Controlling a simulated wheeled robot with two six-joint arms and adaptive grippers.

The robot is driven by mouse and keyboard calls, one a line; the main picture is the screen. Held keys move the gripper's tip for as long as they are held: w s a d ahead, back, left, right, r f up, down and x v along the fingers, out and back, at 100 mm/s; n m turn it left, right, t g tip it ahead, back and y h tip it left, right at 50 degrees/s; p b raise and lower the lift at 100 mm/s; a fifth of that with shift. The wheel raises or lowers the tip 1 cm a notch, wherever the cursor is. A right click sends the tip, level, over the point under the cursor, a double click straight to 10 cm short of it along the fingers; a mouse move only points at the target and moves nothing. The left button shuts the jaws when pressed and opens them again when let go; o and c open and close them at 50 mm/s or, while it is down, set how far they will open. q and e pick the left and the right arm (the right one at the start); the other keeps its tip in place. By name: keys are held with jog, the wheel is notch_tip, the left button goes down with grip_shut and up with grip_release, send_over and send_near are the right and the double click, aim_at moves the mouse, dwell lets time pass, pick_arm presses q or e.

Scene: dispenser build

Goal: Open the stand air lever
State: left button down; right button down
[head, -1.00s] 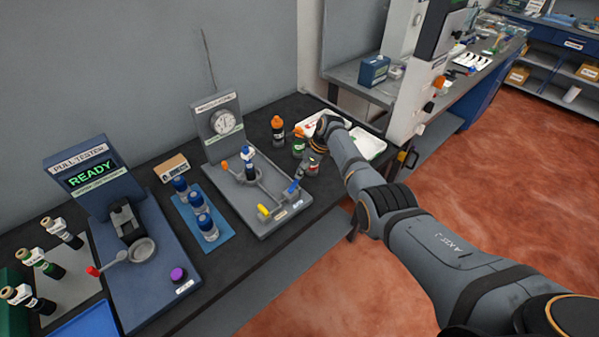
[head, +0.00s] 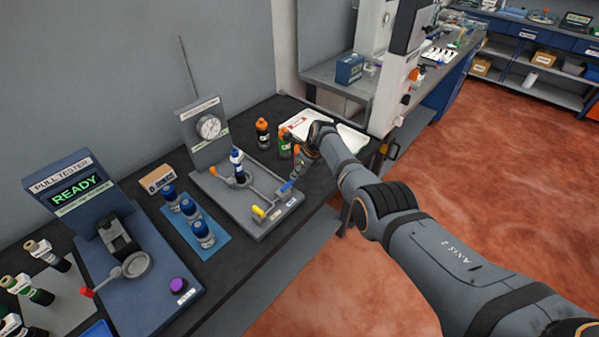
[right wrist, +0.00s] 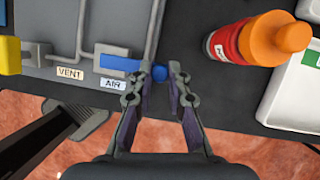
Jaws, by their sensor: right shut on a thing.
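The grey stand (head: 270,222) carries a round gauge and a bottle with a blue collar in its middle. Its blue air lever (head: 287,186) is at the right front; in the right wrist view the lever (right wrist: 120,63) lies sideways above the AIR label (right wrist: 113,84), its round blue end towards my gripper. My right gripper (right wrist: 158,88) has its fingers on either side of that blue end and is shut on it. In the head view my right gripper (head: 298,170) is small and partly hidden. My left gripper is out of view.
A yellow lever (head: 258,211) sits left of the blue one, by the VENT label (right wrist: 70,73). Orange-capped (head: 262,133), green (head: 284,147) and red (right wrist: 232,44) bottles and a white tray (right wrist: 297,95) stand near my right gripper. The pull tester (head: 130,270) is at the left.

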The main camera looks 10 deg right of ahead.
jog(key=c, duration=1.3)
grip_release()
jog(key=v, duration=1.2)
jog(key=shift+a, duration=0.1)
